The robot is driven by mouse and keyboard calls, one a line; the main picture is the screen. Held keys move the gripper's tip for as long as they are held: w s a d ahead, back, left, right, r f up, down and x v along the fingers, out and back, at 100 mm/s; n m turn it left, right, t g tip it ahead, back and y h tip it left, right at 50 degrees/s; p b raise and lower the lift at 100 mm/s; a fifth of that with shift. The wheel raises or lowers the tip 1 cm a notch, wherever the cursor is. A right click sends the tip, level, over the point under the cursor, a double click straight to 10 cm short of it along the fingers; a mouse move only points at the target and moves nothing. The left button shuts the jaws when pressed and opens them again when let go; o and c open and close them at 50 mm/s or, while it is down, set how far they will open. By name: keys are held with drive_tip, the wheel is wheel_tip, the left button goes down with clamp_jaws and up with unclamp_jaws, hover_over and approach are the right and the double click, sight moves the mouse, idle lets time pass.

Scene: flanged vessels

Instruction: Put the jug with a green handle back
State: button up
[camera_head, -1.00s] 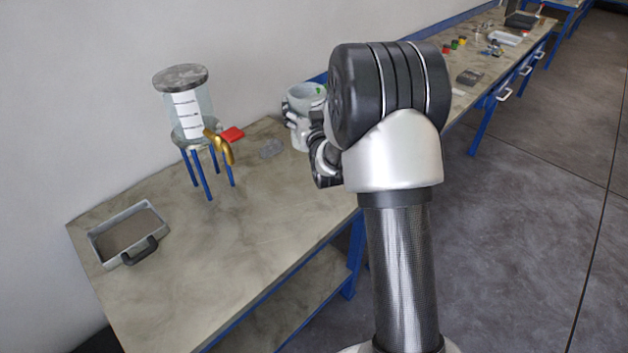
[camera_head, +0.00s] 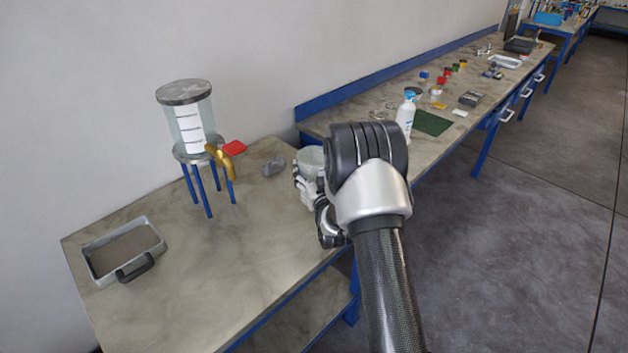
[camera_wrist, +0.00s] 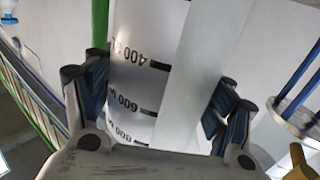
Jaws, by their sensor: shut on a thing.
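The jug (camera_head: 312,157) is a pale, translucent cylinder near the right end of the near bench (camera_head: 200,250). In the wrist view the jug (camera_wrist: 140,60) fills the middle, with dark volume marks such as 400 and 600. A green strip (camera_wrist: 100,22), which looks like its handle, shows along its left side. My gripper (camera_wrist: 155,95) is shut on the jug, one blue-padded finger on each side. In the head view my gripper (camera_head: 303,185) is partly hidden by my arm. Whether the jug's base touches the bench is hidden.
A glass dispenser (camera_head: 188,125) with a brass tap (camera_head: 222,158) stands on blue legs at the back. A tray (camera_head: 125,250) is at left. A spray bottle (camera_head: 405,115) stands on the far bench.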

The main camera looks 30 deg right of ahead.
drive_tip(key=shift+f+b, duration=0.4)
drive_tip(key=shift+f, duration=1.4)
drive_tip(key=shift+f, duration=0.15)
drive_tip(key=o, duration=1.3)
drive_tip(key=shift+c, duration=0.2)
